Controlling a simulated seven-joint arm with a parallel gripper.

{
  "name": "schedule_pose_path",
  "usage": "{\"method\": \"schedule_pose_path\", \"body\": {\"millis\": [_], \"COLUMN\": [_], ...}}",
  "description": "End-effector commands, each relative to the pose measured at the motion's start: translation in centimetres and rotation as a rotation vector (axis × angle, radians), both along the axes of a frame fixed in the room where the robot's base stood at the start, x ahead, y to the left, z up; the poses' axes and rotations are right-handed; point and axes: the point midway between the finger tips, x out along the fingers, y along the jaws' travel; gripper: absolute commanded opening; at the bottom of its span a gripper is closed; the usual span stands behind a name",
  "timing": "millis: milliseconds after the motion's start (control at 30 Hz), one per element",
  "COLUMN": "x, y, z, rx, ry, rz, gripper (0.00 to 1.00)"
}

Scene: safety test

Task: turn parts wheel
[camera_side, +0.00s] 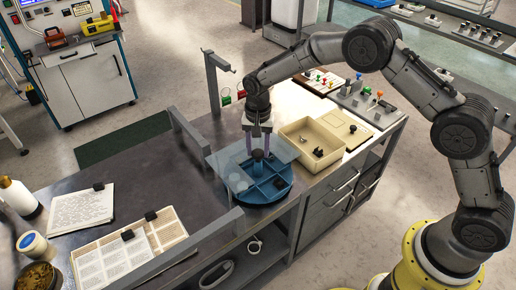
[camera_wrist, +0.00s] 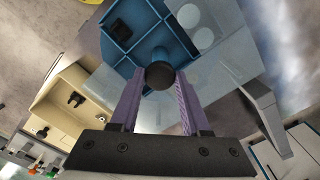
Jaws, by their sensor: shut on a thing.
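The parts wheel (camera_side: 270,189) is a round blue tray with walled compartments on the dark bench top. A clear panel covers part of it. A dark-topped knob (camera_side: 258,155) stands up at its centre. My gripper (camera_side: 258,147) points down over the wheel, its purple fingers on either side of the knob. In the wrist view my gripper (camera_wrist: 160,95) has the round black knob top (camera_wrist: 160,75) between its fingertips. The wheel (camera_wrist: 124,43) there shows a black part (camera_wrist: 120,29) in one compartment and pale discs (camera_wrist: 190,15) under the clear panel.
A beige box (camera_side: 312,141) with small dark parts stands right of the wheel. A grey rail (camera_side: 192,248) runs along the front left, and a post (camera_side: 212,85) rises behind. Papers (camera_side: 82,209) and jars (camera_side: 33,246) lie at the left.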

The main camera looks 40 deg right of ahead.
Motion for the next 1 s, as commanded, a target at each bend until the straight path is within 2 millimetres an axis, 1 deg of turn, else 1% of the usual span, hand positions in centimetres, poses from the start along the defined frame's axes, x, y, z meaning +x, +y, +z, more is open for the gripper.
{"method": "schedule_pose_path", "body": {"millis": [233,267,400,667,767,867,967,1000], "x": [0.1,0.2,0.1,0.0,0.1,0.1,0.1,0.1], "y": [0.0,0.0,0.0,0.0,0.0,0.0,0.0,0.0], "z": [0.2,0.2,0.2,0.1,0.4,1.3,3.0,3.8], "rx": [0.002,0.002,0.002,0.001,0.001,0.001,0.002,0.002], "ry": [-0.005,-0.005,-0.004,-0.001,-0.001,-0.003,-0.005,-0.006], "rz": [-0.006,-0.006,-0.005,-0.003,-0.002,-0.002,-0.002,-0.002], "gripper": [0.00,0.50,0.75,0.76,0.76,0.76,0.76,0.76]}}
